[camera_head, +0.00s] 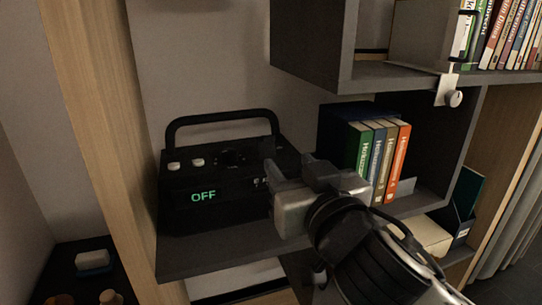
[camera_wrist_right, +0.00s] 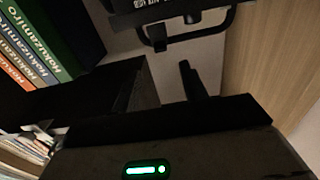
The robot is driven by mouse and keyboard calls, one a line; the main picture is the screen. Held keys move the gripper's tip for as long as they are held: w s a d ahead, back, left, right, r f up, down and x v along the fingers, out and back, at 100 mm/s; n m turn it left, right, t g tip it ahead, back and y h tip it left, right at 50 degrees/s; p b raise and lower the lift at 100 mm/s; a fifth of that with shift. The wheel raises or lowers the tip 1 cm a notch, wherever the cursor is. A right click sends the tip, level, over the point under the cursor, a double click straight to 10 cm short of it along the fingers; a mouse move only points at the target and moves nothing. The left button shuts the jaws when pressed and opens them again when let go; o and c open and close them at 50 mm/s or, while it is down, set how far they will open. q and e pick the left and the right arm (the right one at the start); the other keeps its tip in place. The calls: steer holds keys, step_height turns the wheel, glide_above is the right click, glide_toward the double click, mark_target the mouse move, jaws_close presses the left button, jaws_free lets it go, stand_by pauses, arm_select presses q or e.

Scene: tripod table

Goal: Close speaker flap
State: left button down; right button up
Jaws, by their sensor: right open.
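The black speaker (camera_head: 225,190) stands on the dark shelf, with a carrying handle (camera_head: 222,115) on top and a green "OFF" display on its front. I cannot make out a separate flap or its position; the speaker's right front is partly hidden behind my right gripper. My right gripper (camera_head: 287,172) is at the speaker's right front corner, open, with nothing seen between its fingers. Whether it touches the speaker is unclear. In the right wrist view part of the speaker (camera_wrist_right: 165,15) shows upside down at the top edge. My left gripper is not in view.
Several upright books (camera_head: 378,155) stand in the compartment to the right of the speaker. A dark upper shelf (camera_head: 400,75) overhangs at the right, with a small white clamp (camera_head: 452,98) on its edge. A wooden panel (camera_head: 105,130) bounds the left side.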

mark_target(270, 140)
steer(key=b+x, duration=0.1)
steer(key=x, duration=0.9)
steer(key=shift+s, duration=0.1)
steer(key=shift+c, duration=0.3)
steer(key=c, duration=0.7)
